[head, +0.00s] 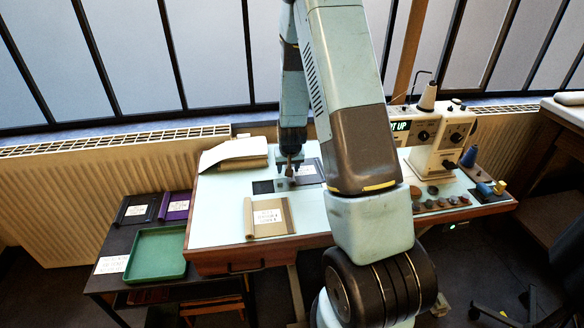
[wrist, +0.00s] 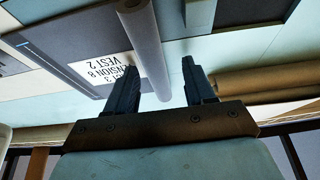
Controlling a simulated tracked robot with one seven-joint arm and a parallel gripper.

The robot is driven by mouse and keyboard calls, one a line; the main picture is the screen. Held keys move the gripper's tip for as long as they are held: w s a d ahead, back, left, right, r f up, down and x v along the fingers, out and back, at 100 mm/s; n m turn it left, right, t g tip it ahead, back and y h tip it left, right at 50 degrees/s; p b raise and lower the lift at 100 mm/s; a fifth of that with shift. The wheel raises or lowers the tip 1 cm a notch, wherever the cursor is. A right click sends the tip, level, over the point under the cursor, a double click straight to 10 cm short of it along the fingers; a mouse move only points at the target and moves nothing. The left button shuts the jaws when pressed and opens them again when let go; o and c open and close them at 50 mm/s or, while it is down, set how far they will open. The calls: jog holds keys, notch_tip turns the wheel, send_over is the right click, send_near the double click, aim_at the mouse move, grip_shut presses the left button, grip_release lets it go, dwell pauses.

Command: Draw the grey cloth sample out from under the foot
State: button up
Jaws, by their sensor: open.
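The grey cloth sample (head: 305,181) lies on the pale table, partly behind my arm in the head view. It is a dark grey panel with a white label. In the wrist view its lighter grey rolled edge (wrist: 147,42) runs between my two fingers in the picture, beside the label reading "VEST 2". My gripper (head: 289,176) is over this edge. In the wrist view my gripper (wrist: 158,66) has its fingers spread apart, one on each side of the roll. I cannot tell whether they touch it. I cannot make out the foot; my arm hides part of the table.
A tan sample (head: 268,232) lies at the table's front. A cream stack (head: 234,154) is at back left. A sewing machine (head: 438,130) and several small items stand right. A low side table holds a green tray (head: 156,256), a black sample (head: 136,209) and a purple sample (head: 175,206).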

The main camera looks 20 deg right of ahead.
jog(key=v, duration=1.3)
jog(key=shift+s+r, duration=0.2)
jog(key=shift+s, duration=0.1)
